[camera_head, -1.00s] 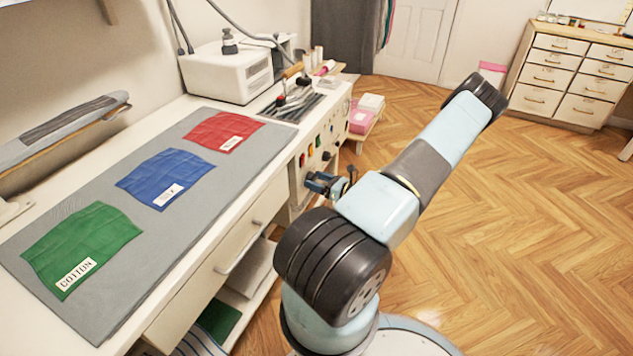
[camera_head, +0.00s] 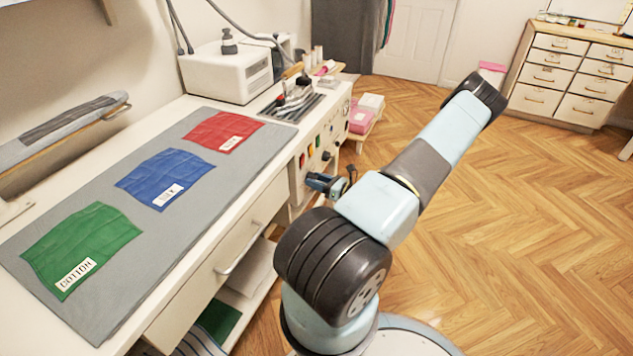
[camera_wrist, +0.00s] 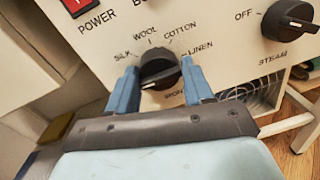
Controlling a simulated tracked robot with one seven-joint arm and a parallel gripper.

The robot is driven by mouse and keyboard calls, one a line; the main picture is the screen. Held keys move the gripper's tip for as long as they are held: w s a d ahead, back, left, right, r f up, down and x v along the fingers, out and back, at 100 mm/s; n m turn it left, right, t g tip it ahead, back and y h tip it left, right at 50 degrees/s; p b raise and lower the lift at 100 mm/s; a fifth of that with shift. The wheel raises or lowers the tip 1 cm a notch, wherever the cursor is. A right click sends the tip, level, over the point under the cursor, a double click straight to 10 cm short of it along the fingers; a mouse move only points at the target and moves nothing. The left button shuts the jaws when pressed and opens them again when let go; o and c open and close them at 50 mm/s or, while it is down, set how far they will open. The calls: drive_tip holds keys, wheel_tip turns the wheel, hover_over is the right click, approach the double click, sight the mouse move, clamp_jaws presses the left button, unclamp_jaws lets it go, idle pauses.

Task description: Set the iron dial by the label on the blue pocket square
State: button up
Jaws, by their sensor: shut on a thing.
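The blue pocket square (camera_head: 160,172) lies flat on the grey mat between a green and a red one. Its white label (camera_head: 168,195) is too small to read surely. The iron dial (camera_wrist: 160,68) is a black knob on the white panel, with SILK, WOOL, COTTON and LINEN printed around its upper side. A pale mark shows at the knob's lower left; I cannot tell its exact setting. My gripper (camera_wrist: 160,66) is shut on the dial, one blue finger on each side. In the head view my gripper (camera_head: 322,184) is at the panel front.
The green square (camera_head: 82,240) is labelled COTTON. The red square (camera_head: 222,132) lies at the mat's far end. A STEAM dial (camera_wrist: 288,20) is right of the iron dial, and a red POWER switch (camera_wrist: 76,4) is at upper left. The floor (camera_head: 530,240) to the right is clear.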

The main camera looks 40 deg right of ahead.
drive_tip(key=shift+a+m, duration=0.1)
drive_tip(key=shift+m, duration=0.2)
drive_tip(key=shift+m+g, duration=0.4)
drive_tip(key=shift+m, duration=3.5)
drive_tip(key=o, duration=1)
drive_tip(key=shift+d, duration=0.2)
drive_tip(key=v, duration=1.3)
drive_tip(key=shift+s+d, duration=0.15)
drive_tip(key=shift+s, duration=0.15)
drive_tip(key=shift+f, duration=0.1)
